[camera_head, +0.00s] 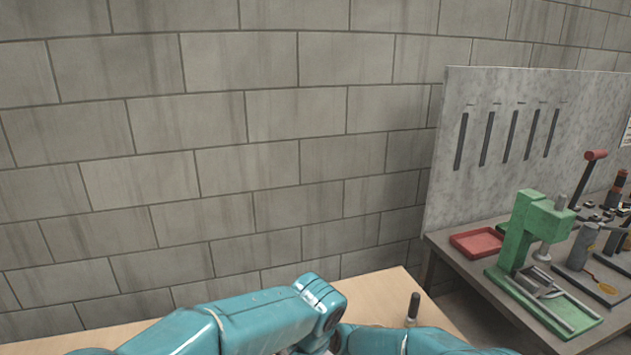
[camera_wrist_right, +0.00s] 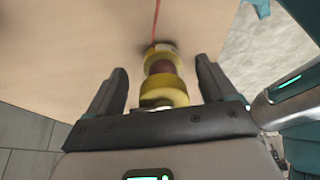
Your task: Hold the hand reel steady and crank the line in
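The hand reel (camera_wrist_right: 163,92) shows in the right wrist view, with yellow flanges and a brownish-red middle. A red line (camera_wrist_right: 156,22) runs from it up the picture over the light wooden surface. My right gripper (camera_wrist_right: 161,65) has its two dark fingers apart, one on each side of the reel. Gaps show between the fingers and the reel, so it is not gripped. In the head view my teal arms cover the bottom edge and hide the reel and the right gripper. My left gripper is not seen in either view.
A light wooden tabletop (camera_head: 384,284) lies before a grey block wall (camera_head: 240,130). A dark upright handle (camera_head: 413,306) stands near its right side. A bench at the right holds a green press (camera_head: 522,228) and a red tray (camera_head: 477,242), before a slotted grey panel (camera_head: 480,190).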

